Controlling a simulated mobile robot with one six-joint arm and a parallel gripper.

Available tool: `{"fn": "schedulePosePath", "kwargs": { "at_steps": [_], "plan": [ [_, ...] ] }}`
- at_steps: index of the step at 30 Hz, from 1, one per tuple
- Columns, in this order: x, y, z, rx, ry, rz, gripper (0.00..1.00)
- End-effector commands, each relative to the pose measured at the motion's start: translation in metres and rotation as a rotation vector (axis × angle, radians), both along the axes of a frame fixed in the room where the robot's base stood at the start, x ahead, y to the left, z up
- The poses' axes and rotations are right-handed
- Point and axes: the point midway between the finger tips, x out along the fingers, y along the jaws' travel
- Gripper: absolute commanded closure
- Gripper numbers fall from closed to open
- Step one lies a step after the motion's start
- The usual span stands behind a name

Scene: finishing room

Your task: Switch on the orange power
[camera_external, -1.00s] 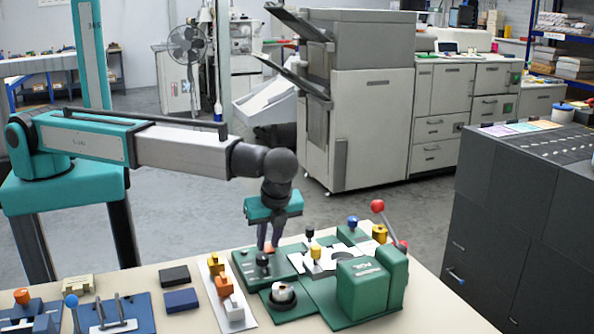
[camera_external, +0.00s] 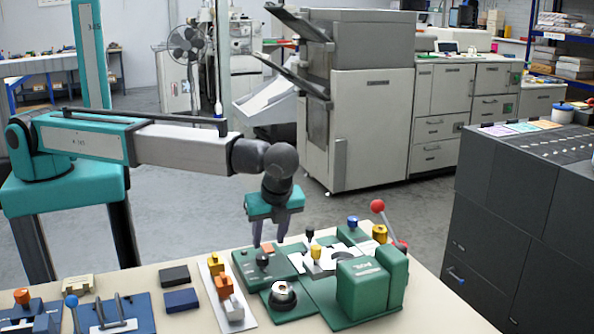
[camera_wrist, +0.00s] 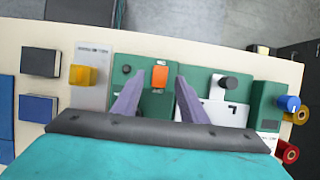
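The orange power switch (camera_wrist: 160,76) is a small rocker on a green panel (camera_wrist: 151,106). It also shows in the external view (camera_external: 267,247), low between my fingers. My gripper (camera_external: 270,242) points down above the panel with its fingers apart and nothing between them. In the wrist view my gripper (camera_wrist: 160,84) has one finger to each side of the orange switch. I cannot tell from these frames which way the rocker is tipped.
A black knob (camera_external: 262,260) stands on the same panel. To the left is a pale strip with orange and yellow switches (camera_external: 221,283). To the right are a green press (camera_external: 362,289), a yellow-topped knob (camera_external: 316,252) and a red-balled lever (camera_external: 377,206).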

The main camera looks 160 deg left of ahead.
Motion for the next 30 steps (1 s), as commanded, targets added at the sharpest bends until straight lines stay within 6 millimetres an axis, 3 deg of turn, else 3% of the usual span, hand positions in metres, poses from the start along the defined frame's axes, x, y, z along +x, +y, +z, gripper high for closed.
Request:
{"fn": "schedulePosePath", "kwargs": {
  "at_steps": [25,30],
  "plan": [
    [0.042,0.001,0.100,0.001,-0.001,-0.001,0.61],
    [0.047,0.000,0.112,0.001,0.000,-0.001,0.61]
  ]
}}
